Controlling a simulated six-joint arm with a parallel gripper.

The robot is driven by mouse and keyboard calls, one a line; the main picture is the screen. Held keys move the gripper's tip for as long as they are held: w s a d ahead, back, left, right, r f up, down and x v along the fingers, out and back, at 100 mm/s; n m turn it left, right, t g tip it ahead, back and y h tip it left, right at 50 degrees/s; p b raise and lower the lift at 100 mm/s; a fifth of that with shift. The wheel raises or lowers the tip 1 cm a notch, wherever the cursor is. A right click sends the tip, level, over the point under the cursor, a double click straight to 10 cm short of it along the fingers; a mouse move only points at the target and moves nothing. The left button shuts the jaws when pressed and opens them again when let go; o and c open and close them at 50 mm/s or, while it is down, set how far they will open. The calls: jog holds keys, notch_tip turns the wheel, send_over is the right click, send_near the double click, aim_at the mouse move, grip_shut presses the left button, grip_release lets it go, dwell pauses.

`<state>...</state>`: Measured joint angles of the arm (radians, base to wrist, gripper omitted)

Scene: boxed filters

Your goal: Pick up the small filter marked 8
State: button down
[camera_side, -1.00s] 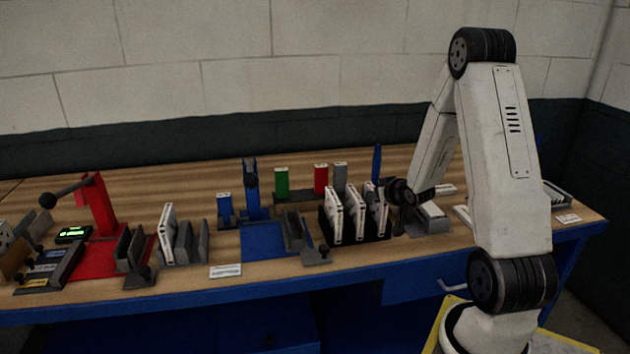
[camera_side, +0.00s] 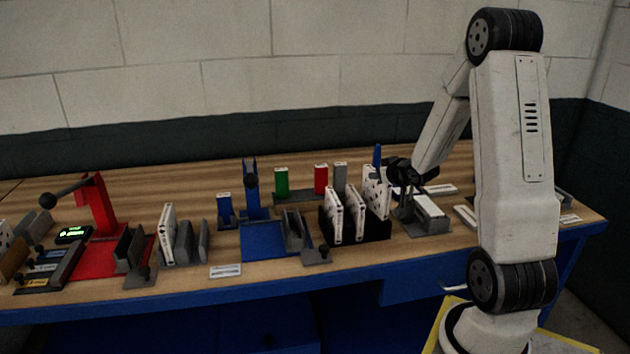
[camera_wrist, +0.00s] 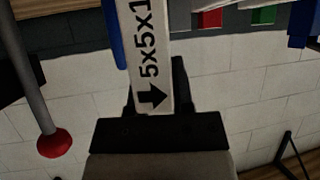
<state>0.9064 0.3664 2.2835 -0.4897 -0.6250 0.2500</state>
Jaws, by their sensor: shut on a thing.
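My gripper (camera_side: 388,174) is shut on a thin white filter (camera_side: 378,196) at the right end of the black rack (camera_side: 372,230). In the wrist view this filter (camera_wrist: 151,50) stands between the dark jaws (camera_wrist: 155,100) and its edge reads "5x5x1" with a black arrow. In the side view it sits higher than its neighbours, and its dotted face shows. Whether its bottom is clear of the rack is hard to tell. Two other white filters, a left one (camera_side: 333,215) and a middle one (camera_side: 354,212), stand upright in the rack. No 8 is readable.
A grey holder with a white piece (camera_side: 430,208) stands right of the rack. A blue press (camera_side: 252,195), blue plate (camera_side: 262,240) and red press (camera_side: 103,208) stand left. Green (camera_side: 281,183), red (camera_side: 320,179) and grey boxes are behind. Another white filter (camera_side: 167,233) stands far left.

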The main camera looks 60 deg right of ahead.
jog(key=shift+r, duration=2.3)
